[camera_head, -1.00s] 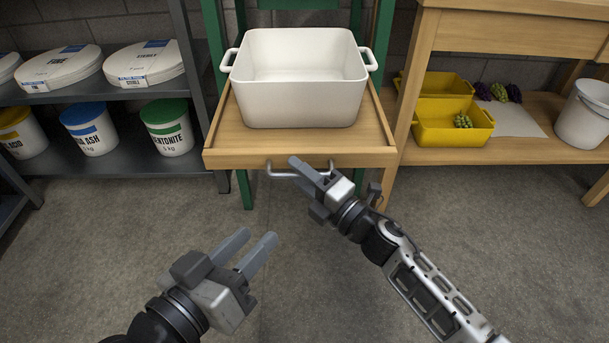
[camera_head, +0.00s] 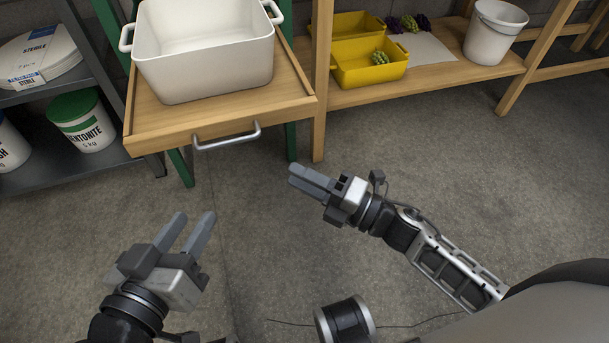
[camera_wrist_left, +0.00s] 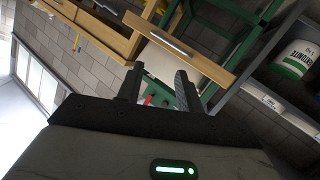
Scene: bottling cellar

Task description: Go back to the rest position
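My left gripper (camera_head: 194,218) is in the lower left of the head view, above the floor. Its two grey fingers are apart with nothing between them. The left wrist view also shows these fingers (camera_wrist_left: 157,88) apart and empty. My right gripper (camera_head: 291,175) is near the middle of the head view, in front of the drawer's handle side and clear of it. Its fingers point left and look close together, with nothing seen held. The angle hides whether there is a gap between them.
A white tub (camera_head: 205,75) sits on a wooden drawer (camera_head: 290,93) with a metal handle (camera_head: 227,138). On the right, a wooden shelf (camera_head: 440,84) bears yellow crates (camera_head: 372,72) and a white bucket (camera_head: 495,32). A bentonite bucket (camera_head: 86,125) stands on the left rack.

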